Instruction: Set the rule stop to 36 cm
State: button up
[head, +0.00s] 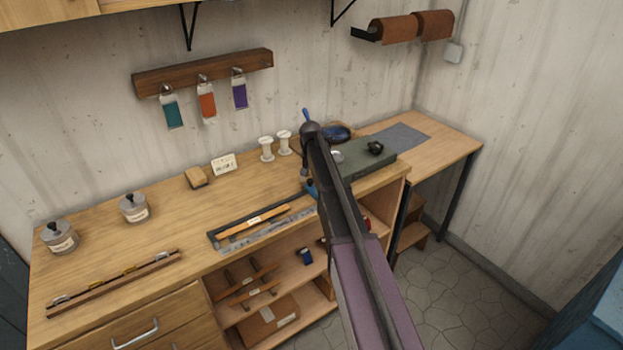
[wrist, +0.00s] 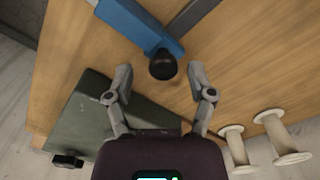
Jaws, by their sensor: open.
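The rule stop is a blue block (wrist: 138,24) with a round black knob (wrist: 163,65) in the wrist view. It sits on a dark bar (wrist: 194,14) running to the upper right. My gripper (wrist: 160,77) is open, its fingertips on either side of the knob, with gaps visible on both sides. In the head view the blue block (head: 312,188) shows partly behind my arm, at the right end of a long dark frame (head: 213,239) with an orange-brown strip (head: 254,221) and a grey rule along its front. No scale numbers are readable. My gripper is mostly hidden there.
A green box-like block (head: 362,158) lies right of the stop; it also shows in the wrist view (wrist: 88,118). Two white spools (head: 267,149) stand behind. A wooden rack (head: 115,283) and two lidded jars (head: 134,208) are at left. The bench between is mostly clear.

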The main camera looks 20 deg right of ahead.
jog(key=shift+a, duration=0.15)
jog(key=s+a, duration=0.1)
jog(key=a, duration=0.2)
jog(key=s+a, duration=0.1)
jog(key=a, duration=0.2)
jog(key=s+a, duration=0.1)
jog(key=a, duration=0.2)
jog(key=shift+s+a+r+p, duration=0.15)
jog(key=shift+a+r+p, duration=0.2)
jog(key=shift+r+p, duration=0.4)
notch_tip(320, 180, up, 13)
jog(key=p, duration=1.3)
jog(key=s+f+n+b, duration=0.2)
jog(key=s+f+b, duration=0.4)
jog(key=s, duration=0.7)
jog(key=s+f+n+b, duration=0.2)
jog(key=s+f+b, duration=0.4)
jog(key=s, duration=0.6)
jog(key=shift+s+f+n+b, duration=0.4)
jog(key=shift+b, duration=0.05)
jog(key=shift+w, duration=0.1)
notch_tip(320, 180, up, 12)
jog(key=m+p, duration=0.5)
jog(key=p, duration=0.7)
send_over(308, 181)
jog(key=shift+r, duration=0.1)
